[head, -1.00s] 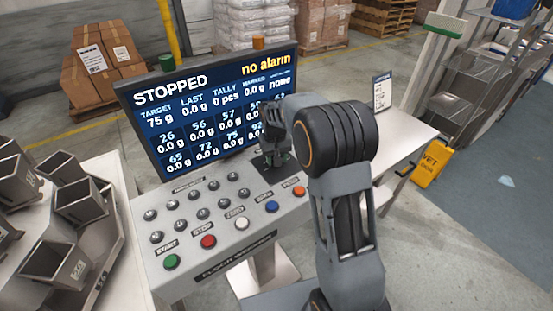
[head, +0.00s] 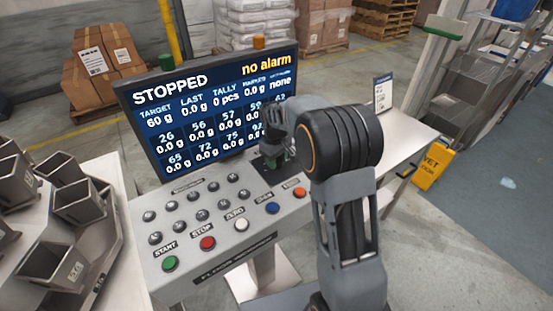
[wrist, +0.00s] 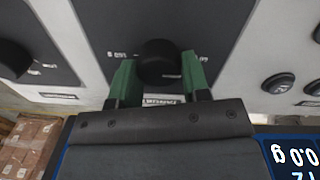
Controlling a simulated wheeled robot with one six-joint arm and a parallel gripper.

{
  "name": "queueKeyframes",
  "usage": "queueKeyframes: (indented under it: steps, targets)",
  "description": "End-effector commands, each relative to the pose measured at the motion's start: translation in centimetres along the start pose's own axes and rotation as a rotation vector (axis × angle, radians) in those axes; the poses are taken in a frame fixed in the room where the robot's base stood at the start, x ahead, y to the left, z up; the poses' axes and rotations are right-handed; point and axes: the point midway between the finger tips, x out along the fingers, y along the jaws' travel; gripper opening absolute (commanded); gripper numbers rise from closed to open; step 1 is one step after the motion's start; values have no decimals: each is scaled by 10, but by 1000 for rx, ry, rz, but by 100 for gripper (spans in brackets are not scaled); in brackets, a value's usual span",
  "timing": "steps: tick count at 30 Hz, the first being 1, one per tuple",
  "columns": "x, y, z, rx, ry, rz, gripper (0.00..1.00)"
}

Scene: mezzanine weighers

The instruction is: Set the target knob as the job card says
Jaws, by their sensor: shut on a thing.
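My gripper (wrist: 160,76) is shut on a black round knob (wrist: 158,58), with a green fingertip on each side of it in the wrist view. The scale print beside the knob is only partly readable. In the head view my gripper (head: 278,158) is over the dark plate at the console's far right, and my arm hides the knob. The screen (head: 215,112) reads STOPPED, target 60 g, last 0.0 g, tally 0 pcs and no alarm. The job card (head: 383,94) stands on the bench at the right; its text is too small to read.
A second black knob (wrist: 14,58) sits to the left in the wrist view. The console (head: 205,262) carries several dark buttons and a front row of coloured ones: green (head: 169,264), red (head: 207,243), white, blue and orange. Steel weigher buckets (head: 50,262) stand at the left.

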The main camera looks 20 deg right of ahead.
Motion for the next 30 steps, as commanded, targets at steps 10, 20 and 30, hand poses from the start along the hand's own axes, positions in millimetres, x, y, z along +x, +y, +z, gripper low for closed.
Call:
queueKeyframes:
  steps: [10,20,30]
  targets:
    - [-1,0,-1,-8,5,2,19]
    - [-1,0,-1,-6,3,2,68]
    - [-6,0,-1,-5,3,2,68]
